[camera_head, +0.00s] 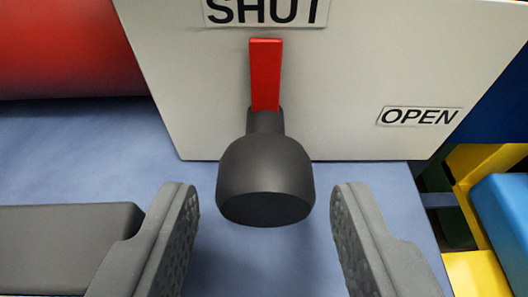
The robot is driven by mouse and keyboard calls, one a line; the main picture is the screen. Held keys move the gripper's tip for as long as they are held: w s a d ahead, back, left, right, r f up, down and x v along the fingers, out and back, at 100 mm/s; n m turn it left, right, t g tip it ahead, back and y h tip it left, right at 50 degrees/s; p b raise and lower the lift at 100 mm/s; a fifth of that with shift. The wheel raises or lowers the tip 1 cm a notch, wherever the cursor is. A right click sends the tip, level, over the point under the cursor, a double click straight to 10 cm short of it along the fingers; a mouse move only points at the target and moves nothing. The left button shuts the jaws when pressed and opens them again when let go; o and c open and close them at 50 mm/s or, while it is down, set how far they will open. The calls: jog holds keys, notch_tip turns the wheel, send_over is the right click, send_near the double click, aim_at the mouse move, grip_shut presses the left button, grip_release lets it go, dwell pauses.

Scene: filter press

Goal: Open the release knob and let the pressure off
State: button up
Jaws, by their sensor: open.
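The release knob (265,180) is a dark grey rounded knob in the middle of the head camera view, in front of a pale panel (350,90). A red pointer (265,75) rises from it, straight up toward the SHUT label (266,12). The OPEN label (419,116) is on the panel to the right. My gripper (265,212) is open, with one finger on each side of the knob's near end. A gap shows between each finger and the knob, with no contact visible.
A red cylinder (65,50) lies at the upper left. A blue surface (80,150) spreads below the panel. At the right are a yellow frame (468,195) and a blue block (505,215), close to the right finger's side.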

jog(key=shift+x, duration=1.1)
jog(key=c, duration=0.7)
